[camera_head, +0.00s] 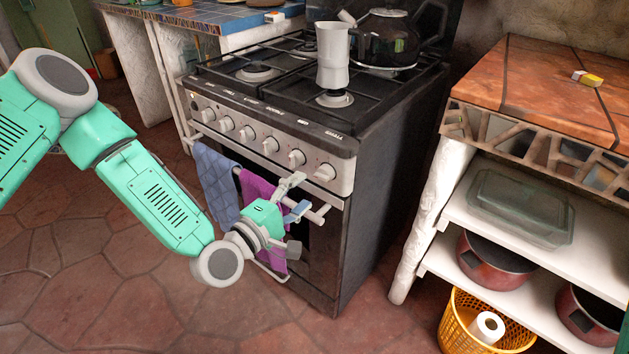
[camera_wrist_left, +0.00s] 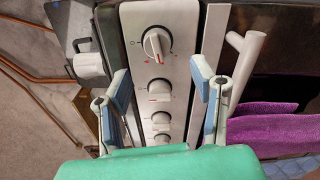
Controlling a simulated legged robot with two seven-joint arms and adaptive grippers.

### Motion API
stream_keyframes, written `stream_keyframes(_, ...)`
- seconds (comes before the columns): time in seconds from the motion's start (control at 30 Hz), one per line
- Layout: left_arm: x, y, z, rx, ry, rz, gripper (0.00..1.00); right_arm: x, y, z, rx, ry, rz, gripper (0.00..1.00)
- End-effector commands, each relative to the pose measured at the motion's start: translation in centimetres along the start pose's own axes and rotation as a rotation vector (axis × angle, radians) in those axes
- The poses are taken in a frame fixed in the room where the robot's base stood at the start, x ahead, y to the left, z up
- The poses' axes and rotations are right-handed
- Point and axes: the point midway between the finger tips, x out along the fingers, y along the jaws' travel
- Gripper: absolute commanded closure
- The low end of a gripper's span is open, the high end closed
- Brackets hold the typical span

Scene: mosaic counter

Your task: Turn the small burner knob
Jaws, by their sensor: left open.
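The black stove (camera_head: 400,130) has a grey front panel with a row of several round, light grey knobs. The rightmost knob (camera_head: 325,172) is closest to my left gripper (camera_head: 297,196), which is open and empty in front of the panel, slightly below the knob row. In the left wrist view the gripper's blue-padded fingers (camera_wrist_left: 161,78) are spread apart. One knob (camera_wrist_left: 156,44) shows large just past the fingertips, and another knob (camera_wrist_left: 159,89) shows between the fingers. No contact with a knob shows. I cannot tell which knob is the small burner's.
The oven handle (camera_head: 316,217) holds a blue towel (camera_head: 214,182) and a purple towel (camera_head: 255,190), close beside my gripper. A tiled counter (camera_head: 540,75) stands right.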

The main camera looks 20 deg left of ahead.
Motion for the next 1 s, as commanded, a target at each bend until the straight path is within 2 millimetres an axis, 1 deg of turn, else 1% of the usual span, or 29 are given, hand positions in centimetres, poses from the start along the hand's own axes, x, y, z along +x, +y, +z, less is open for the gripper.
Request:
stream_keyframes(0.03,-1.2,-0.1,-0.1,-0.001,0.003,-0.004,0.49,0.0,0.0,0.0,0.000,0.000,0.000,0.60)
stream_keyframes(0.1,-2.5,-0.1,-0.1,-0.001,0.003,-0.003,0.49,0.0,0.0,0.0,0.000,0.000,0.000,0.60)
stream_keyframes(0.2,-3.9,-0.2,-0.2,-0.001,0.002,-0.004,0.49,0.0,0.0,0.0,0.000,0.000,0.000,0.60)
stream_keyframes(0.3,-4.9,-0.2,-0.2,0.000,0.003,-0.002,0.49,0.0,0.0,0.0,0.000,0.000,0.000,0.60)
stream_keyframes(0.43,-5.4,-0.2,-0.2,0.000,0.002,-0.003,0.49,0.0,0.0,0.0,0.000,0.000,0.000,0.60)
stream_keyframes(0.63,-5.4,-0.2,-0.2,0.001,0.002,-0.003,0.49,0.0,0.0,-0.1,0.000,-0.001,0.000,0.60)
stream_keyframes(0.67,-5.4,-0.2,-0.2,0.001,0.002,-0.002,0.52,0.1,0.0,-0.1,0.000,-0.002,0.000,0.60)
stream_keyframes(0.7,-5.4,-0.2,-0.2,0.001,0.002,-0.002,0.66,0.1,0.0,-0.2,0.000,-0.002,0.000,0.60)
stream_keyframes(0.77,-5.4,-0.2,-0.2,0.001,0.002,-0.002,0.87,0.1,0.0,-0.2,0.000,-0.002,0.000,0.60)
stream_keyframes(0.8,-5.4,-0.2,-0.2,0.001,0.002,-0.002,1.00,0.1,0.0,-0.2,0.000,-0.002,0.000,0.60)
stream_keyframes(1.0,-5.4,-0.2,-0.2,0.000,0.002,-0.002,1.00,0.1,0.0,-0.2,0.000,-0.002,0.000,0.60)
